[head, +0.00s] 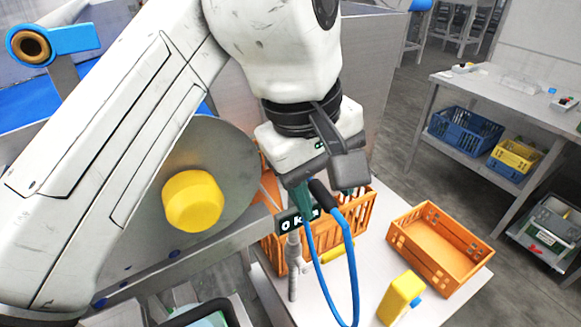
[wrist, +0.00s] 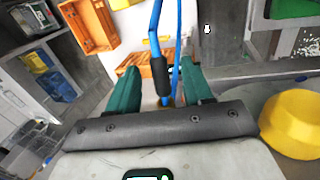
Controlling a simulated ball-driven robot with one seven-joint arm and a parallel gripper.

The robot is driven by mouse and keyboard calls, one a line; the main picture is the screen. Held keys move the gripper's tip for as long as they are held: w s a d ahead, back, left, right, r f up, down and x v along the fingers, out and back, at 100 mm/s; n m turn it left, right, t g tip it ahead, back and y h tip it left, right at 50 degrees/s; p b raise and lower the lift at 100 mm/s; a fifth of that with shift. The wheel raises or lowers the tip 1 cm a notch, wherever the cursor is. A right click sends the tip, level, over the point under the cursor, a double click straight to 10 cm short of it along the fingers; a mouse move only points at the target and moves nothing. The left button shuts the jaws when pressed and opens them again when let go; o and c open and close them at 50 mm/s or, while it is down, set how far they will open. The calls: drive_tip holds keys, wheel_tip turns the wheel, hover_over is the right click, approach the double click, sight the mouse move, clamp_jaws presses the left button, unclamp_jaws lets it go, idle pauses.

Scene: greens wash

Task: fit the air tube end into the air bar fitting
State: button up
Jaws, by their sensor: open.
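The blue air tube (head: 351,262) loops up from the white table. Its end has a black sleeve (head: 325,196), which also shows in the wrist view (wrist: 161,76). My gripper (head: 322,189) has green fingers and is open; in the wrist view (wrist: 161,84) the sleeve lies between the fingers, with gaps at both sides. A grey upright pipe (head: 293,266) with a small side lever stands below a dark display panel; it may be the air bar. Its fitting is hidden or too small to make out, and whether the tube end sits in it cannot be told.
An orange crate (head: 368,217) stands behind the tube, and an empty orange crate (head: 398,237) is to the right. A yellow bottle (head: 402,297) stands at the table's front. A large yellow knob (head: 193,201) on a metal drum is close at left.

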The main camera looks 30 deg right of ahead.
drive_tip(key=shift+f, duration=0.1)
clamp_jaws()
idle(0.5)
drive_tip(key=shift+s, duration=0.3)
drive_tip(key=shift+s+p, duration=0.6)
drive_tip(key=shift+s, duration=1.4)
drive_tip(key=shift+s, duration=0.15)
drive_tip(key=shift+s+r+p, duration=1.95)
drive_tip(key=shift+r+p, duration=0.25)
drive_tip(key=shift+p, duration=0.3)
drive_tip(key=shift+r, duration=0.1)
